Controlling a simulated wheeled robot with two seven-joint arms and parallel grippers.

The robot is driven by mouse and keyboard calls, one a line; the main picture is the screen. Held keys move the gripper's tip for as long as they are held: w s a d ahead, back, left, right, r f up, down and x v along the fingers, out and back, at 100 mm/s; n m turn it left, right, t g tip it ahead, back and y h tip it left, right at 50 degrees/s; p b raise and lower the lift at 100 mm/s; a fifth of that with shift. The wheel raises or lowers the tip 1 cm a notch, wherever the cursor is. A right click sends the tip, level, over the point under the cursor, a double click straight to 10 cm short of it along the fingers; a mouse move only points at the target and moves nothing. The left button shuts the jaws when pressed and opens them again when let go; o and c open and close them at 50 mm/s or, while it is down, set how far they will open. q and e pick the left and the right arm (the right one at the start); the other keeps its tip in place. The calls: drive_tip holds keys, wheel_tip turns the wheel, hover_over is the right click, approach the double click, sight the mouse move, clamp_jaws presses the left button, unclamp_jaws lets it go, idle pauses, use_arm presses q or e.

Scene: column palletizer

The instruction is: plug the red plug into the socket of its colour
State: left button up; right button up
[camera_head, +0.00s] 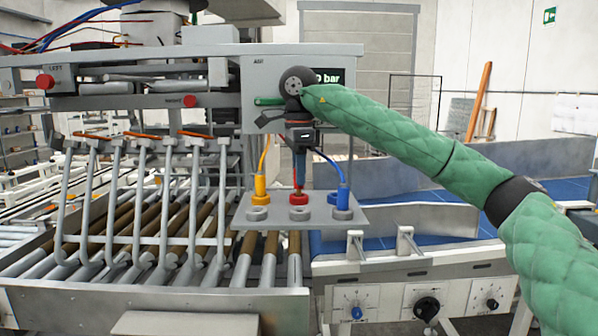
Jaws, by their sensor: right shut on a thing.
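The red plug (298,184) is upright in my right gripper (299,165), which points straight down and is shut on it. The plug's lower end is at the red socket (299,199), in the middle of the grey socket plate (238,220). I cannot tell whether it is inside the socket or just above it. My left gripper does not show.
A yellow plug (260,187) stands on the plate to the left and a blue plug (343,193) to the right, both with cables. Grey rings (258,213) lie along the plate's front. Bent metal bars (145,200) stand left, above rollers.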

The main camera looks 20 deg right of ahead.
drive_tip(key=shift+f+b, duration=0.45)
drive_tip(key=shift+f, duration=0.3)
idle(1.2)
drive_tip(key=o, duration=1)
drive_tip(key=shift+r+b, duration=0.35)
drive_tip(key=shift+r, duration=0.6)
wheel_tip(320, 180, up, 2)
drive_tip(key=s+d+r+b, duration=0.2)
drive_tip(key=s+d+r, duration=0.5)
drive_tip(key=s+d, duration=0.1)
drive_tip(key=shift+s, duration=0.25)
